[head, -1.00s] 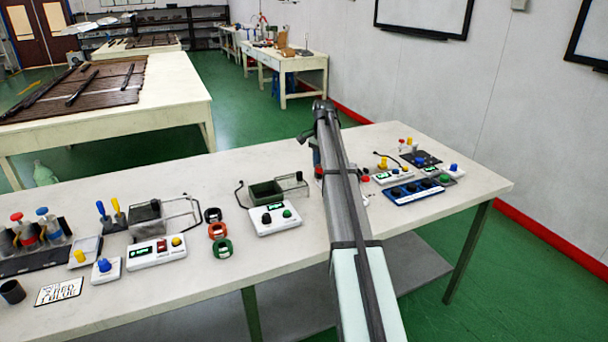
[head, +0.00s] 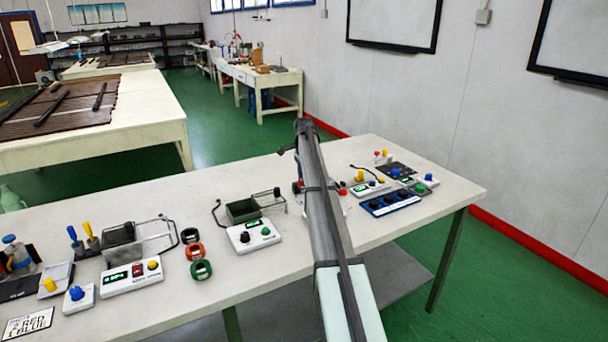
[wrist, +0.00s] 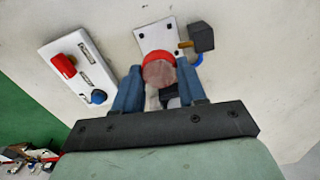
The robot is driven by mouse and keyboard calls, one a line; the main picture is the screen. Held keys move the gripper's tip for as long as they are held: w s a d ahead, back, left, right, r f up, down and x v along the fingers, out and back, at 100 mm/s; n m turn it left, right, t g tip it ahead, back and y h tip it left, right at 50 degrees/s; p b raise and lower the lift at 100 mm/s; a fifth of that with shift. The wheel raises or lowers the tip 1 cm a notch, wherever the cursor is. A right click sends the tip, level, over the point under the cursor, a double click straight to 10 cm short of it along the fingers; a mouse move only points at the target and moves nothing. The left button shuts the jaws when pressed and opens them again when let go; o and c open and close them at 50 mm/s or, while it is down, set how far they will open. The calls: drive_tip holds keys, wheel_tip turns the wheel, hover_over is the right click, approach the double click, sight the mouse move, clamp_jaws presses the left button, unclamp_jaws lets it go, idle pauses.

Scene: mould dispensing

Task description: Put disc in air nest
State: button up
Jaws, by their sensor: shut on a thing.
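In the wrist view my gripper (wrist: 159,70) has two blue fingers shut on a round piece with a dull pink face and a red rim (wrist: 158,71). I cannot tell for sure that this is the disc. A white plate with dark dots (wrist: 152,35) lies just beyond the fingertips. A dark block with a yellow-brown peg (wrist: 203,37) and a blue ring are to its right. In the head view my arm hides the gripper and the held piece. I cannot tell which fixture is the air nest.
A white box with red and blue knobs (wrist: 78,72) lies left of the fingers in the wrist view. In the head view a blue tray with dark round tops (head: 390,204) is right of my arm. A green bin (head: 243,210) and coloured rings (head: 201,269) are left.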

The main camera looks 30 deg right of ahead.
sight(304, 198)
drive_tip(key=shift+f, duration=3.05)
drive_tip(key=shift+f, duration=0.25)
drive_tip(key=o, duration=1.1)
drive_tip(key=shift+r, duration=0.1)
drive_tip(key=shift+r, duration=3.35)
